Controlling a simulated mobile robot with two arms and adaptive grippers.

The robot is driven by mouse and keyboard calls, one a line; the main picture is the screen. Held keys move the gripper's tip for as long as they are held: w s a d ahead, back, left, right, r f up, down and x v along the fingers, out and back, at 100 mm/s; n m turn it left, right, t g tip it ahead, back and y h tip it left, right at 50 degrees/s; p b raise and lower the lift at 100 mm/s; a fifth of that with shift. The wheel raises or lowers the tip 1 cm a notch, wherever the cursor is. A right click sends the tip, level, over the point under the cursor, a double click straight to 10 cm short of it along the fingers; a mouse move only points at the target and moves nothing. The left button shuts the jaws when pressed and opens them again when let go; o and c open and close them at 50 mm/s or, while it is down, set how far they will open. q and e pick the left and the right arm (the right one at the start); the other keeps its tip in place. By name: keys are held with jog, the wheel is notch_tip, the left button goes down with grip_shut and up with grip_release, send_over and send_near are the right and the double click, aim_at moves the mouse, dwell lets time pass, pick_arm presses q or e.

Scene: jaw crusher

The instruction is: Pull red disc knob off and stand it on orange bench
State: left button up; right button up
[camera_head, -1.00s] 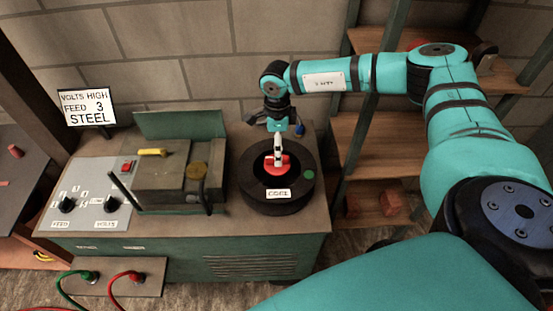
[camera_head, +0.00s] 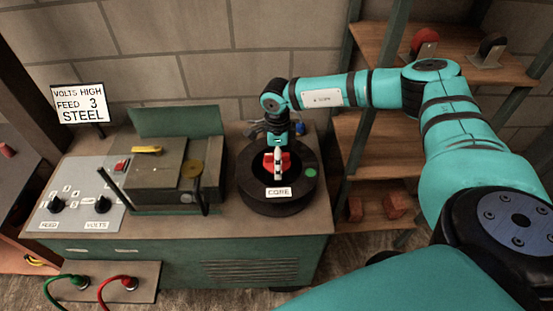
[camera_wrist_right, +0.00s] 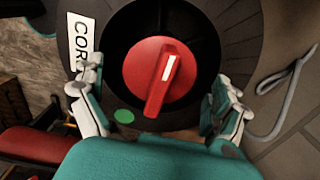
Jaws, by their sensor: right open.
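The red disc knob (camera_head: 269,162) sits in the dark middle of the black ring (camera_head: 277,207) labelled CORE, on the machine top. In the right wrist view the knob (camera_wrist_right: 147,80) is a round red disc with a raised grip bar and a white mark. My right gripper (camera_head: 278,165) is over the knob from above. In the wrist view its open fingers (camera_wrist_right: 155,98) lie on either side of the knob, with dark gaps between; contact is not visible. My left gripper is not in view. An orange surface (camera_head: 22,256), possibly the orange bench, shows partly at the left edge.
The green machine holds a dial panel (camera_head: 75,200) and a raised metal block (camera_head: 165,175). A sign (camera_head: 80,105) stands behind the panel. A wooden shelf (camera_head: 375,140) stands close on the right. Green and red cables hang in front.

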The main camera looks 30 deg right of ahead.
jog(key=shift+c, duration=0.3)
dwell(0.5)
jog(key=c, duration=1.6)
jog(key=shift+r, duration=0.1)
jog(key=shift+r, duration=0.1)
jog(key=shift+r+p, duration=2.1)
jog(key=shift+r, duration=0.75)
jog(key=shift+c, duration=0.2)
